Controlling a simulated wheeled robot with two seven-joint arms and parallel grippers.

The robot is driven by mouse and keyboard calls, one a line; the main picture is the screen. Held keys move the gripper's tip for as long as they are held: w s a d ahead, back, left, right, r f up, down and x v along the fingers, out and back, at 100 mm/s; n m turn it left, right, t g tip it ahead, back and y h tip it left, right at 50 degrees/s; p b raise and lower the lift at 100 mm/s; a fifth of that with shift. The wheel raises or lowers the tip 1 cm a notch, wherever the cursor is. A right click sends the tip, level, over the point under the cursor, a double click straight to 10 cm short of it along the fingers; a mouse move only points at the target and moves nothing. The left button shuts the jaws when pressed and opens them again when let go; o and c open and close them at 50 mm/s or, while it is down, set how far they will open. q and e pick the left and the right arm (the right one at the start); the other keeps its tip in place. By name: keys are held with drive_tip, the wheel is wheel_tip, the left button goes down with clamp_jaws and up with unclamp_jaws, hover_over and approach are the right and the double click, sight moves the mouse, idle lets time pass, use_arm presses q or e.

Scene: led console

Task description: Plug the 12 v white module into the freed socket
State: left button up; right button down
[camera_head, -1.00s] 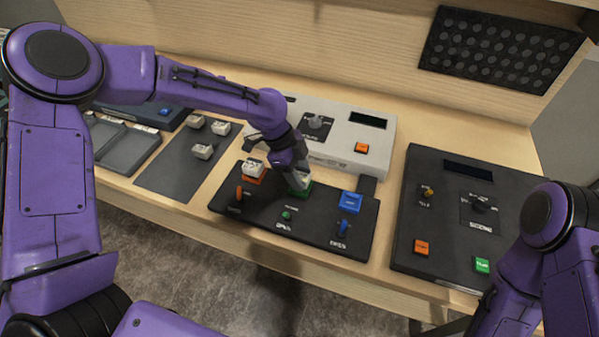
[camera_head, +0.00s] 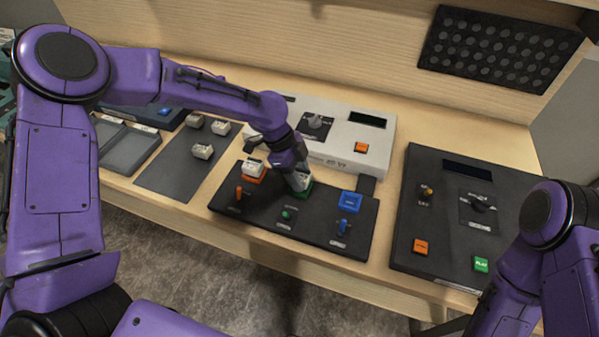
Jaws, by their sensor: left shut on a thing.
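My left gripper (camera_head: 299,176) is shut on a white module (camera_head: 301,182) at the green socket (camera_head: 305,190) in the middle of the black socket board (camera_head: 260,218). The fingers cover much of this module, and I cannot tell whether it is fully seated or which voltage it bears. Another white module (camera_head: 254,167) sits in the orange socket to the left. The blue socket (camera_head: 351,201) on the right holds no white module. My right gripper is not in view; only its arm shows at the lower right.
Several white modules (camera_head: 203,151) lie on the dark mat (camera_head: 168,172) to the left. A white console (camera_head: 348,150) with a knob stands behind the board. A black console (camera_head: 440,240) with orange and green buttons stands to the right.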

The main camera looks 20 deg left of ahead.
use_arm(q)
drive_tip(key=shift+f, duration=0.35)
idle(0.6)
drive_tip(key=shift+f, duration=0.1)
idle(0.4)
drive_tip(key=o, duration=1.6)
wheel_tip(320, 180, up, 5)
drive_tip(key=p, duration=0.5)
drive_tip(key=shift+r, duration=1)
